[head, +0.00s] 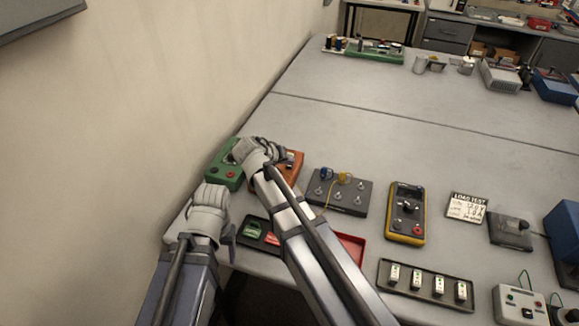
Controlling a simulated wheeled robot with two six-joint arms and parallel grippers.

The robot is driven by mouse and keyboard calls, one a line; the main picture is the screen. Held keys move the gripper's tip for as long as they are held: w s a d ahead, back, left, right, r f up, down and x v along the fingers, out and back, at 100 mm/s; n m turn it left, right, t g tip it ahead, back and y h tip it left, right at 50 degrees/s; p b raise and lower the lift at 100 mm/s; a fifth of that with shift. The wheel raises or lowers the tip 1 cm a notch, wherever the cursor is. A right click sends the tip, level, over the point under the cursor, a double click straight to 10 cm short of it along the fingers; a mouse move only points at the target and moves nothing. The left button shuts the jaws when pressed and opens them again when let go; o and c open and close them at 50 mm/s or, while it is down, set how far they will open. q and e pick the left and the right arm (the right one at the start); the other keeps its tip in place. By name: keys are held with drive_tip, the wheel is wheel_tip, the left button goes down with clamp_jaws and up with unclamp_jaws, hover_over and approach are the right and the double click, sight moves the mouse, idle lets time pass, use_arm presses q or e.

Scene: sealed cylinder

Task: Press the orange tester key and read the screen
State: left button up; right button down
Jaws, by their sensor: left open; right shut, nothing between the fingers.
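An orange box (291,167) lies at the left of the table, mostly hidden behind my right gripper and forearm. No screen or key can be made out on its visible part. My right gripper (246,152) is shut and empty, over the gap between this box and a green box (223,168). I cannot tell whether it touches either. The green box has a red button (230,174). My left gripper (212,192) is open and empty, just in front of the green box near the table's left edge.
A dark board with metal posts (339,199), a yellow multimeter (404,213), a "LOAD TEST" card (467,207) and a black device (511,232) stand to the right. A red tray (351,247) and a black tray of modules (426,285) are in front. The table's middle (400,125) is clear.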

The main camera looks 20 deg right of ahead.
sight(286, 167)
use_arm(q)
drive_tip(key=shift+f, duration=0.25)
use_arm(e)
drive_tip(key=shift+f, duration=0.2)
use_arm(q)
drive_tip(key=shift+s+f+b, duration=0.45)
drive_tip(key=shift+s+b, duration=0.1)
drive_tip(key=shift+b, duration=0.35)
use_arm(e)
drive_tip(key=shift+s+d+f, duration=0.15)
drive_tip(key=shift+s+f, duration=0.2)
drive_tip(key=shift+f, duration=0.05)
use_arm(q)
drive_tip(key=shift+a+r, duration=0.1)
use_arm(e)
drive_tip(key=shift+w, duration=0.1)
use_arm(q)
drive_tip(key=shift+w+r+p, duration=0.15)
drive_tip(key=shift+r+p, duration=0.1)
drive_tip(key=shift+p, duration=0.2)
use_arm(e)
drive_tip(key=shift+w+r, duration=0.3)
drive_tip(key=shift+w, duration=0.05)
use_arm(q)
drive_tip(key=shift+w+r, duration=0.15)
drive_tip(key=shift+w, duration=0.05)
use_arm(e)
drive_tip(key=shift+w+a, duration=0.3)
